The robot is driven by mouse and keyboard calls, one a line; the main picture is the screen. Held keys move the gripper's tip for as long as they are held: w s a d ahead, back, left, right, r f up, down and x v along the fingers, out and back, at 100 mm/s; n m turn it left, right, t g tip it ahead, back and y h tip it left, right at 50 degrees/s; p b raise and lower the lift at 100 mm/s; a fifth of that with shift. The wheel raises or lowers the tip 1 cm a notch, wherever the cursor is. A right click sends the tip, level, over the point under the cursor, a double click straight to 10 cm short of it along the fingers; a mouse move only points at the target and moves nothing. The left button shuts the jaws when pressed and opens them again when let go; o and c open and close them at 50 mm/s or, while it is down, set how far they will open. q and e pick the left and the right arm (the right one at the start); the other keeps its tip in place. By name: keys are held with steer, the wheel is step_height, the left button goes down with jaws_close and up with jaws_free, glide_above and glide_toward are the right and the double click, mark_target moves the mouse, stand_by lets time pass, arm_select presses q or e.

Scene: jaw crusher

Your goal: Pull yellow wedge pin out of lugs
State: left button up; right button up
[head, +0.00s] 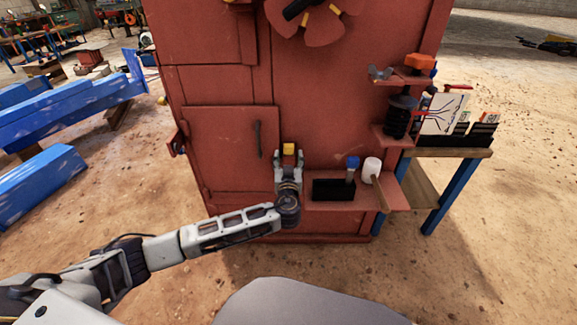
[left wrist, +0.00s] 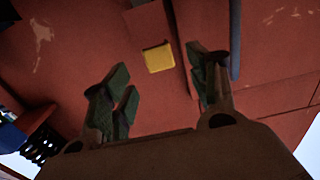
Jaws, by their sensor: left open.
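The yellow wedge pin (head: 289,149) shows as a small yellow block on the front of the red crusher housing, just right of the door. My left gripper (head: 288,157) is open below it, with one finger to each side. In the left wrist view the pin (left wrist: 158,58) shows as a yellow square against the red metal, between the lines of the two spread fingers (left wrist: 160,72). No finger visibly touches it. The lugs cannot be told apart from the red metal around the pin. My right gripper is not in view.
The red housing (head: 225,85) stands close in front, with a door handle (head: 258,139) left of the pin. A low shelf to the right holds a black bin (head: 333,190), a blue-topped brush (head: 352,168) and a white cylinder (head: 371,170). Blue beams (head: 70,115) lie at left.

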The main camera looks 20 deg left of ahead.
mark_target(289, 150)
arm_select(q)
steer(key=shift+w+a, duration=0.15)
steer(key=shift+w, duration=0.3)
steer(key=shift+b+x, duration=0.35)
steer(key=shift+x, duration=2.1)
steer(key=shift+w, duration=0.45)
steer(key=shift+a, duration=0.1)
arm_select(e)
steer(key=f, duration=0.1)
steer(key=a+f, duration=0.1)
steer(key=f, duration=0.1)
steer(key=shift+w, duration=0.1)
arm_select(q)
jaws_close()
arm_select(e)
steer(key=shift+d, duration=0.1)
